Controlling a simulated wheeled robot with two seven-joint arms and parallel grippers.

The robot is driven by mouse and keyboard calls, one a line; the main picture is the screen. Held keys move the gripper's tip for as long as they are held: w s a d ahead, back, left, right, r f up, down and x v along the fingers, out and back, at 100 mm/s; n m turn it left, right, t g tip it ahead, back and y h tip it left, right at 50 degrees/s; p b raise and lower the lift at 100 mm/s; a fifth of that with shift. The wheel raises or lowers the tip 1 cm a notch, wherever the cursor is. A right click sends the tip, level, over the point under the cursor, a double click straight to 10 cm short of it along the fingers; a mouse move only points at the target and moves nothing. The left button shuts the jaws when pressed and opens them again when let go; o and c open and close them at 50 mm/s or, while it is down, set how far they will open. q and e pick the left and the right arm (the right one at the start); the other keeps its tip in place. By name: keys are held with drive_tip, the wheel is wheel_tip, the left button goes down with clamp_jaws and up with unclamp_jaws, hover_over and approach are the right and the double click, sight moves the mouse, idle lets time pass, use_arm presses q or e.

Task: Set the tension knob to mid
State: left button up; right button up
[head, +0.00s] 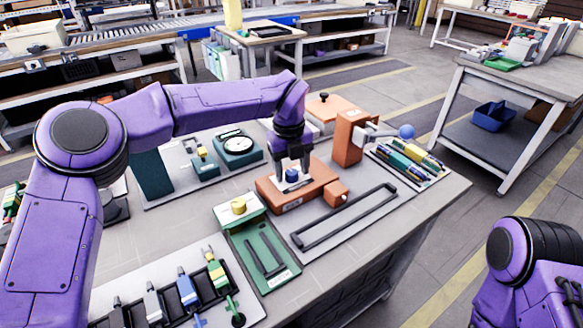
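A blue knob (291,175) sits on top of an orange block-shaped device (308,192) on the workbench. My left gripper (292,176) points down over this device. Its two fingers are apart, one on each side of the blue knob, and I see no clear contact. A yellow knob (238,206) sits on a green-and-white box to the left of the device. No label shows which knob sets tension, and the knobs' settings are too small to read. Part of my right arm shows at the lower right; its gripper is out of view.
An orange upright post (350,138) with a blue-ball lever (406,131) stands behind the device. A black bar handle (345,216) lies in front. A round gauge (239,145), a tray of pens (408,162) and a screwdriver rack (170,300) surround it. The bench's front-left corner area has clear patches.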

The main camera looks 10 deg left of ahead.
sight(290, 173)
use_arm(q)
wheel_tip(290, 173, up, 10)
drive_tip(key=shift+s+a+r, duration=0.15)
drive_tip(key=shift+a+r, duration=0.05)
drive_tip(key=shift+r, duration=0.05)
idle(0.4)
